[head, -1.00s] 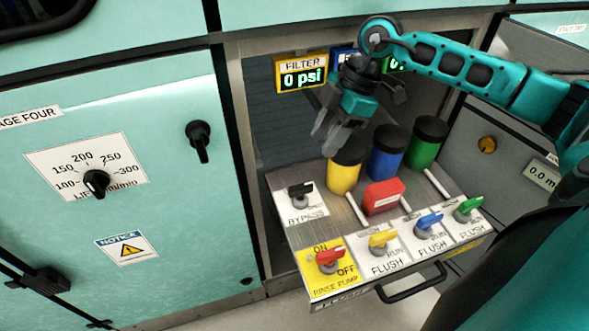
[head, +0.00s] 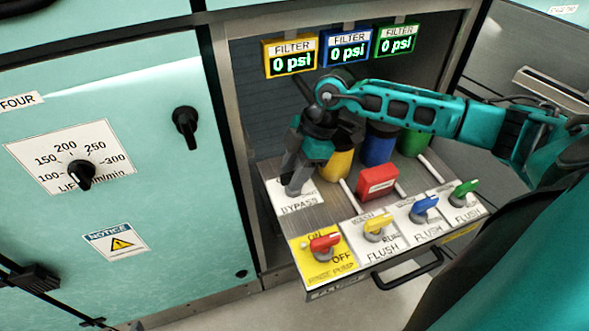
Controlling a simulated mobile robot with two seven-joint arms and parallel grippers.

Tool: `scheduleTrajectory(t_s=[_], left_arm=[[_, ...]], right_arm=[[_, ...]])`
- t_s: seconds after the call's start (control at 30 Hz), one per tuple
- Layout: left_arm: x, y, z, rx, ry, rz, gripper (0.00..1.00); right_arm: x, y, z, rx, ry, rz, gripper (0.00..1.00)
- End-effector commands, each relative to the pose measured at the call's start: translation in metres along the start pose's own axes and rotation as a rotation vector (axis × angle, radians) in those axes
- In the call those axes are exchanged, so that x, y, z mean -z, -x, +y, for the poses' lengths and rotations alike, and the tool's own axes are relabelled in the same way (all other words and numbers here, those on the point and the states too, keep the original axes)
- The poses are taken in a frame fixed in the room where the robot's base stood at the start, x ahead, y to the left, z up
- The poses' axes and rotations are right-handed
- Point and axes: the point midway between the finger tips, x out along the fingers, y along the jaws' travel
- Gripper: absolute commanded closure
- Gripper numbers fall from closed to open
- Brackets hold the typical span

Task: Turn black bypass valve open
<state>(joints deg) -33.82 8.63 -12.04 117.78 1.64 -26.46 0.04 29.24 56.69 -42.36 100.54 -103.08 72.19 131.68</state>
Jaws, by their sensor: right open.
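The bypass valve's white label plate (head: 306,197) lies at the back left of the pulled-out drawer panel, marked BYPASS. My right gripper (head: 292,186) is over this plate, pointing down, with its fingers where the black bypass handle stands. The fingers hide the handle, so I cannot tell its angle or whether they touch it. The right gripper is open. My left gripper is not in view.
A red block (head: 377,182) sits right of the bypass plate. Yellow (head: 337,163), blue (head: 378,148) and green (head: 414,143) canisters stand behind. A red rinse pump valve (head: 325,243) and yellow (head: 378,225), blue (head: 424,208) and green (head: 464,192) flush valves line the front.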

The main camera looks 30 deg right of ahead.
Motion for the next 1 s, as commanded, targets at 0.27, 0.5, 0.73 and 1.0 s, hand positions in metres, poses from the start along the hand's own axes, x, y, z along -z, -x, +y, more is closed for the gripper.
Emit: scheduleTrajectory(t_s=[0.27, 0.5, 0.73, 1.0], left_arm=[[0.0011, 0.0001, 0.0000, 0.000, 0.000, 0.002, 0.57], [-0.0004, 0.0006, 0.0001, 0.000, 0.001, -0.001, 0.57], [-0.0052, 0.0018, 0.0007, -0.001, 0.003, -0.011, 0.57], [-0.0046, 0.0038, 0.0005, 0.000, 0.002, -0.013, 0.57]], right_arm=[[-0.0002, 0.0002, -0.0001, 0.000, 0.000, 0.000, 0.69], [-0.0002, 0.0004, -0.0001, 0.000, 0.000, 0.000, 0.92], [-0.0002, 0.0005, -0.0002, 0.001, 0.000, 0.000, 1.00], [0.0000, 0.0014, 0.0001, 0.019, 0.042, -0.001, 1.00]])
